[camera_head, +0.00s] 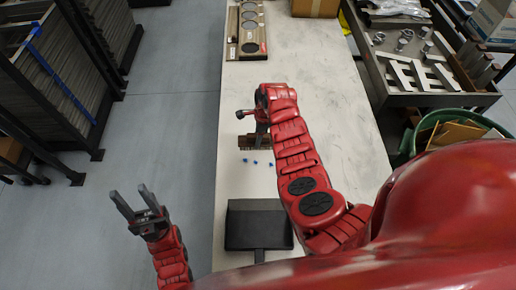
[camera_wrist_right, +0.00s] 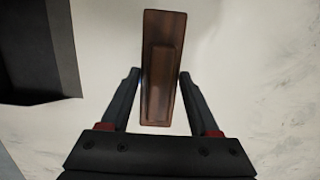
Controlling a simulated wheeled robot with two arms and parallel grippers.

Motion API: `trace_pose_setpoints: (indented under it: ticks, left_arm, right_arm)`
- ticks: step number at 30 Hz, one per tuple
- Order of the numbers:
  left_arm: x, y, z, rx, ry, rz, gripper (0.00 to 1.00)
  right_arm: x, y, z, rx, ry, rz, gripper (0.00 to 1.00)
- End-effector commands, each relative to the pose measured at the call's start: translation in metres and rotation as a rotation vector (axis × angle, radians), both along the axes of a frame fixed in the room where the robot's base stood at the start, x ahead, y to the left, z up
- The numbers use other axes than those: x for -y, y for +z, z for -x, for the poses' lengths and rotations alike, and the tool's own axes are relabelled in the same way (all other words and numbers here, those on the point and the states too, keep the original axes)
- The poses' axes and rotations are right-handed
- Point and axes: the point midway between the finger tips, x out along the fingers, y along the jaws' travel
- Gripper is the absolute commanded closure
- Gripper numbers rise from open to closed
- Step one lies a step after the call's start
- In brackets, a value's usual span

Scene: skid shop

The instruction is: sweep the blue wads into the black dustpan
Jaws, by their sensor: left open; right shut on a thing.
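Several small blue wads (camera_head: 256,162) lie on the pale table in the head view, between the brush and the black dustpan. The black dustpan (camera_head: 258,226) lies on the table nearer to me. Part of it also shows at the left of the right wrist view (camera_wrist_right: 52,50). My right gripper (camera_wrist_right: 160,78) is shut on the brown brush (camera_wrist_right: 163,28), with one finger on each side of its raised grip. In the head view the brush (camera_head: 248,143) is just beyond the wads. The wads do not show in the wrist view. My left gripper (camera_head: 131,192) is open and empty, left of the table over the floor.
A wooden board with round dark discs (camera_head: 247,32) and a cardboard box (camera_head: 315,7) are at the table's far end. A grey cart with metal parts (camera_head: 425,85) and a green bin (camera_head: 452,118) stand to the right. Dark racks (camera_head: 60,80) stand at left. The table's middle is bare.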

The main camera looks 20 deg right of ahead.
Motion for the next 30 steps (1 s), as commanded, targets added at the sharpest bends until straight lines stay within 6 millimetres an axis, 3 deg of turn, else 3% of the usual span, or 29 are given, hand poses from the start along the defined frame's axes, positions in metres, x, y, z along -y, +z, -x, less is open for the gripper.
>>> trace_pose_setpoints:
  ticks: [1,10,21,30]
  left_arm:
    - [0.0,-0.017,0.0,0.0,0.0,0.0,0.5]
    - [0.0,-0.063,0.0,0.0,0.0,0.0,0.5]
    - [0.0,-0.088,0.0,0.0,0.0,0.0,0.5]
    - [0.0,-0.1,0.0,0.0,0.0,0.0,0.5]
  right_arm:
    - [0.001,-0.009,-0.005,0.003,0.0,0.0,0.82]
    - [0.008,-0.008,-0.028,0.003,0.0,0.0,0.82]
    - [0.008,-0.06,-0.026,-0.001,-0.001,0.0,0.82]
    - [0.008,-0.078,-0.026,-0.001,-0.001,0.0,0.82]
